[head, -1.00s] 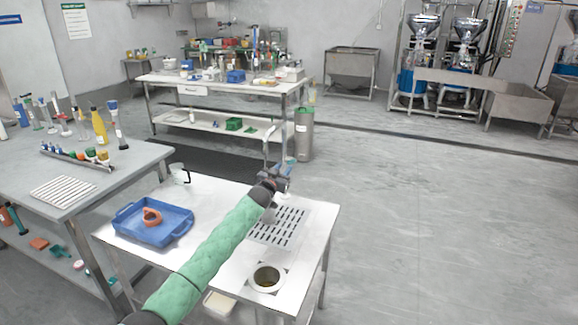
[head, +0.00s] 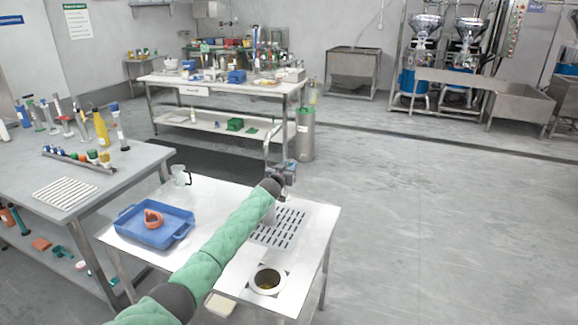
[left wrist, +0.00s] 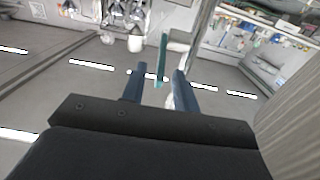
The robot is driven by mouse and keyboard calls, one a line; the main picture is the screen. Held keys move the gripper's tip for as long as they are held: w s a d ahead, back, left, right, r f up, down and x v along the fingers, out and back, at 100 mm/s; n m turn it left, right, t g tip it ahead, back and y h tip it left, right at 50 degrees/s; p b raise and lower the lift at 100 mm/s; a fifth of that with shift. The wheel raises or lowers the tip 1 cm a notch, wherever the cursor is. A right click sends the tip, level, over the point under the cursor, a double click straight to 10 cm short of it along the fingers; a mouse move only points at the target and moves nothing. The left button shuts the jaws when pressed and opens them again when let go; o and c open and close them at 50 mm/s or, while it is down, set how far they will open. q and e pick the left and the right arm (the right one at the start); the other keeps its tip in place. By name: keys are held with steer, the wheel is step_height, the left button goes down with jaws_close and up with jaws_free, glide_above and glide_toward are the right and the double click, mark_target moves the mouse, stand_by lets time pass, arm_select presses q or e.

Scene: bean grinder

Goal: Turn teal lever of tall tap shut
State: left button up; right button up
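The tall tap (head: 266,150) rises as a thin metal post at the back of the white sink table. Its teal lever (left wrist: 162,60) stands upright in the left wrist view, between and just beyond the fingertips. I cannot tell whether a finger touches it. In the head view my left gripper (head: 289,170) is beside the tap and hides the lever. In the left wrist view the fingers of this gripper (left wrist: 158,76) are spread apart, with nothing clamped. The tap's metal post also shows at the right in that view (left wrist: 201,35). My right gripper is not in view.
On the white table (head: 232,285) are a blue tray (head: 135,237) with an orange piece in it, a slotted drain plate (head: 290,222) and a round hole (head: 267,281). A clear jug (head: 180,176) stands at the back left. The floor to the right is clear.

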arm_select(q)
steer(key=shift+w+d, duration=0.15)
steer(key=shift+w, duration=0.3)
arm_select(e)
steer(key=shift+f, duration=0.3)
arm_select(q)
steer(key=shift+c, duration=0.4)
jaws_close()
